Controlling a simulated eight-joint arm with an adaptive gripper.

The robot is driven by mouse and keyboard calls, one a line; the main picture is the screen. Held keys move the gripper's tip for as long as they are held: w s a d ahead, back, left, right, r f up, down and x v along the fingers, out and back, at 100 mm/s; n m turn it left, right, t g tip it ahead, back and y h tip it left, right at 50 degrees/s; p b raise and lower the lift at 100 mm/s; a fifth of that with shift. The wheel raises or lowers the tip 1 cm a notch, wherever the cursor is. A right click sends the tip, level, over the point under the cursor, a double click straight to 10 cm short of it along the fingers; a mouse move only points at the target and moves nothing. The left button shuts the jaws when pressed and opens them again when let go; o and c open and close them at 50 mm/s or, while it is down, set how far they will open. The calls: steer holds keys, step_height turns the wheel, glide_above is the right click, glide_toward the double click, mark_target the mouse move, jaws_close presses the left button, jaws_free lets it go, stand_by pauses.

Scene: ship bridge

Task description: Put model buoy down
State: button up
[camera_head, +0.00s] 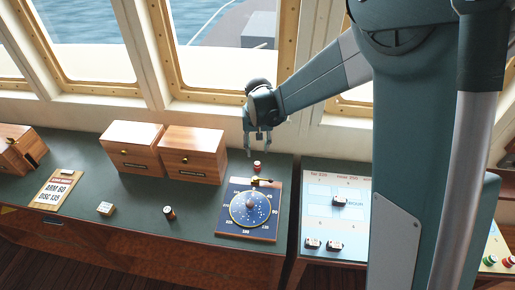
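A small red and white object (257,165), which looks like the model buoy, stands on the dark green counter (200,232) near its back right. It is just behind the blue board with the round dial (250,209). My gripper (257,153) points down above the small object. Its two fingers are apart, with a visible gap and nothing seen between them. The object shows just below the fingertips and seems clear of them, though the exact height gap is hard to tell.
Two wooden boxes (133,147) (194,154) stand left of my gripper. A small dark cylinder (169,213), a white block (105,208) and a lettered board (60,189) lie further left. A pale chart table (318,212) with small dark pieces is on the right. My arm hides part of it.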

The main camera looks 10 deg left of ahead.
steer(key=shift+d+r, duration=0.1)
stand_by(0.6)
steer(key=s+d+r+m+t, duration=0.1)
steer(key=s+d+r, duration=0.5)
steer(key=d+r, duration=0.35)
steer(key=s+d+r+t, duration=0.2)
steer(key=s+d+r, duration=0.4)
steer(key=d+r, duration=0.3)
steer(key=s+d+r+t, duration=0.1)
steer(key=s+d, duration=0.6)
steer(key=s, duration=0.2)
steer(key=s+d+r+m+t, duration=0.1)
steer(key=s+d, duration=0.7)
steer(key=s, duration=0.2)
steer(key=shift+s+t, duration=0.15)
steer(key=shift+t, duration=0.25)
steer(key=shift+o, duration=0.5)
steer(key=shift+d+f, duration=0.1)
